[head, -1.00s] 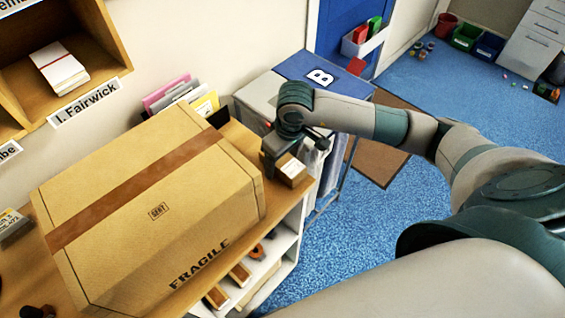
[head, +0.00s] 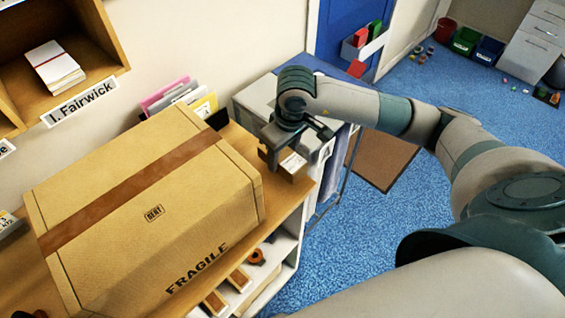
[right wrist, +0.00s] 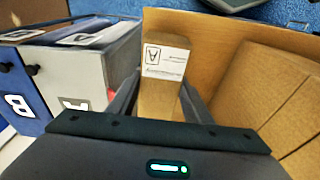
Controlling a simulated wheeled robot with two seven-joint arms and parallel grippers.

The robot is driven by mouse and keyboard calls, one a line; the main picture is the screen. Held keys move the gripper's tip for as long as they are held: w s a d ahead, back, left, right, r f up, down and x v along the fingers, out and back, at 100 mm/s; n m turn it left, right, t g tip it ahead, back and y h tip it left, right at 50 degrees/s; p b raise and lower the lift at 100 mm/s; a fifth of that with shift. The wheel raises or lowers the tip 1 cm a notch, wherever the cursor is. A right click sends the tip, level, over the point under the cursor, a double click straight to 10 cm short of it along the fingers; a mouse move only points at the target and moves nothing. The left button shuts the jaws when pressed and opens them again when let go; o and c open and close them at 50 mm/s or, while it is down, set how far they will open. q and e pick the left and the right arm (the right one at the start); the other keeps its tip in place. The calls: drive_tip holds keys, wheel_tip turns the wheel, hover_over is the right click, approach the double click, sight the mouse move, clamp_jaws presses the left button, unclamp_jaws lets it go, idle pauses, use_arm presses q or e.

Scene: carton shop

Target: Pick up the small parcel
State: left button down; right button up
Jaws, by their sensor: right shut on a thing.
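The small parcel (head: 291,164) is a small brown box with a white label on top. It is at the right end of the wooden counter, beside the big carton. My right gripper (head: 289,157) is shut on it from above, with a finger on either side. In the right wrist view the parcel (right wrist: 158,98) sits between the fingers, its label (right wrist: 166,60) facing the camera. It appears slightly above the counter, but the gap is hard to see. My left gripper is out of view.
A big taped carton (head: 150,210) marked FRAGILE fills most of the counter (head: 278,212). Coloured folders (head: 180,95) stand behind it.

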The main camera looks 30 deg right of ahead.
drive_tip(key=d+r+b, duration=0.6)
drive_tip(key=d+r, duration=0.2)
drive_tip(key=d, duration=0.3)
drive_tip(key=shift+s+d, duration=0.35)
drive_tip(key=shift+a, duration=0.2)
drive_tip(key=a+m, duration=0.1)
drive_tip(key=a, duration=0.3)
drive_tip(key=a+r+m, duration=0.1)
drive_tip(key=a, duration=0.4)
drive_tip(key=a+m, duration=0.1)
drive_tip(key=a, duration=0.4)
drive_tip(key=shift+w+a+r, duration=0.2)
drive_tip(key=shift+w+r, duration=0.05)
drive_tip(key=shift+w, duration=0.15)
drive_tip(key=shift+s+a+r+h, duration=0.1)
drive_tip(key=shift+a+h, duration=0.2)
drive_tip(key=shift+a, duration=0.2)
